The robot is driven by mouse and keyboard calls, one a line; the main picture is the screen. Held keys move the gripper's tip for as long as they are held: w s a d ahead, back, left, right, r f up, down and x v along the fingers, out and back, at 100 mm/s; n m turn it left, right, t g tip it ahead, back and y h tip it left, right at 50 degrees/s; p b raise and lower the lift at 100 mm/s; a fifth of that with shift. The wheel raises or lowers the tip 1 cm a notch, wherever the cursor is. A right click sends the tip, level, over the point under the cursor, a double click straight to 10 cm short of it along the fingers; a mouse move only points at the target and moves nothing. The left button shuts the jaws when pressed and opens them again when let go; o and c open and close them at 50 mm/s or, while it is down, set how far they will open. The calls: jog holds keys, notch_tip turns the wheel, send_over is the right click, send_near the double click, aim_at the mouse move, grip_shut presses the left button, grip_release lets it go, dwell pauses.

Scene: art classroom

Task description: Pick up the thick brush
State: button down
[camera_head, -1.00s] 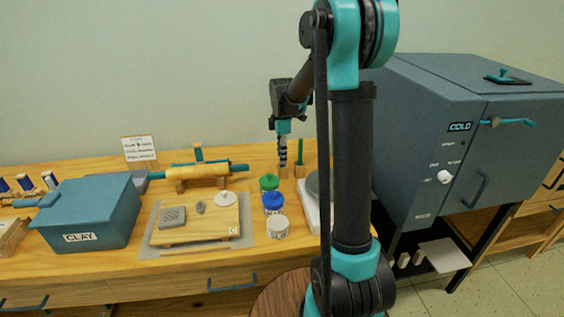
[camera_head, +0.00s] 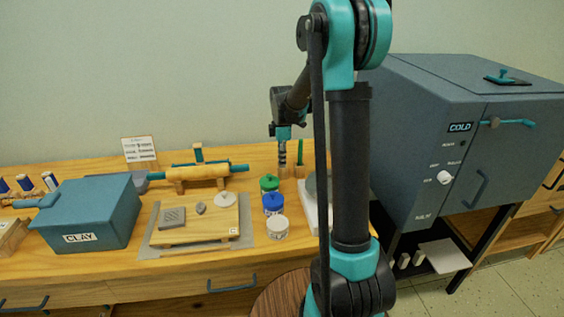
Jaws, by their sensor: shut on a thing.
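My gripper (camera_head: 282,158) points straight down at the back of the wooden table. It is shut on a thin upright thing, taken to be the thick brush, which the dark fingers hide almost wholly. Below the fingertips is a small wooden block (camera_head: 283,172), like a holder. A second wooden block (camera_head: 299,171) stands just to its right with a green-handled brush (camera_head: 300,152) upright in it. From this distance I cannot tell how thick either brush is.
Jars with a green lid (camera_head: 269,183), a blue lid (camera_head: 273,200) and a white lid (camera_head: 277,227) stand in front of the gripper. A rolling pin (camera_head: 205,172) lies to the left. A blue-grey kiln (camera_head: 430,130) stands at right, beyond my arm.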

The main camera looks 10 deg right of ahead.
jog(key=shift+r, duration=0.2)
notch_tip(320, 180, up, 20)
jog(key=shift+f, duration=0.15)
dwell(0.3)
dwell(0.7)
